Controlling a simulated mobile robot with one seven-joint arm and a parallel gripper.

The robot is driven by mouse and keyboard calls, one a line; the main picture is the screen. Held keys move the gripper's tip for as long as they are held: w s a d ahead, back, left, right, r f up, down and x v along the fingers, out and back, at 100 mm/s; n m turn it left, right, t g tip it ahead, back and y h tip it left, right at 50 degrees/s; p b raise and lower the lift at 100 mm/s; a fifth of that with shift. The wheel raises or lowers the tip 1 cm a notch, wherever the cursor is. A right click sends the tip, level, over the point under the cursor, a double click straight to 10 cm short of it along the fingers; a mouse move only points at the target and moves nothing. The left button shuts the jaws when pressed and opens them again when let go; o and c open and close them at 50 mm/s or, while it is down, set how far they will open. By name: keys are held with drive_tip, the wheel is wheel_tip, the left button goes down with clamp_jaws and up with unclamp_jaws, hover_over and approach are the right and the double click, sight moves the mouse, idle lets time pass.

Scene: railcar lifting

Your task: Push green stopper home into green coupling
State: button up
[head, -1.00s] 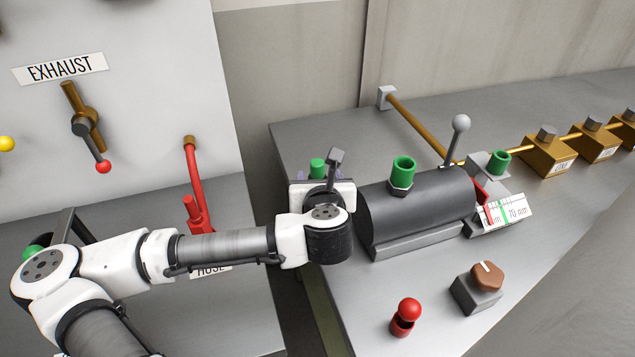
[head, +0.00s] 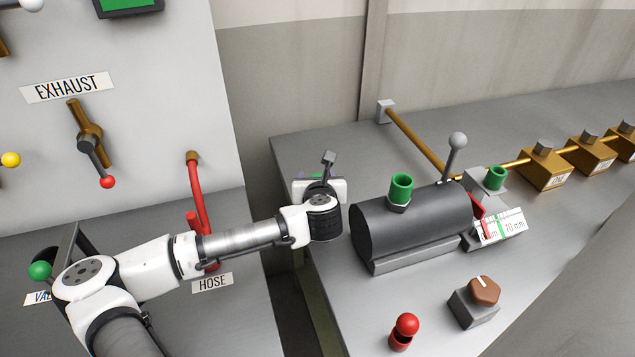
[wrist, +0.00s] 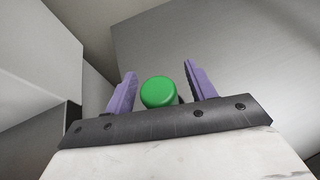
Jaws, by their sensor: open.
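The green stopper shows in the wrist view (wrist: 159,91) as a round green top between the two purple fingers. My gripper (wrist: 160,72) is open, with the fingers apart on either side of it; a gap shows at least on the left. In the head view my gripper (head: 318,178) is over the far left of the grey bench, left of the black cylinder, and hides most of the stopper. One green cup (head: 401,188) stands upright on the black cylinder. Another green cup (head: 496,178) stands on a grey bracket behind the gauge. I cannot tell which is the coupling.
The black cylinder (head: 415,228) stands right of my gripper, with a grey ball-topped lever (head: 456,150) behind it. A gauge plate (head: 500,228), a brown knob (head: 484,291) and a red knob (head: 406,325) are further right and front. A dark gap separates the benches.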

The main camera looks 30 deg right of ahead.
drive_tip(key=c, duration=1.1)
drive_tip(key=shift+r, duration=0.1)
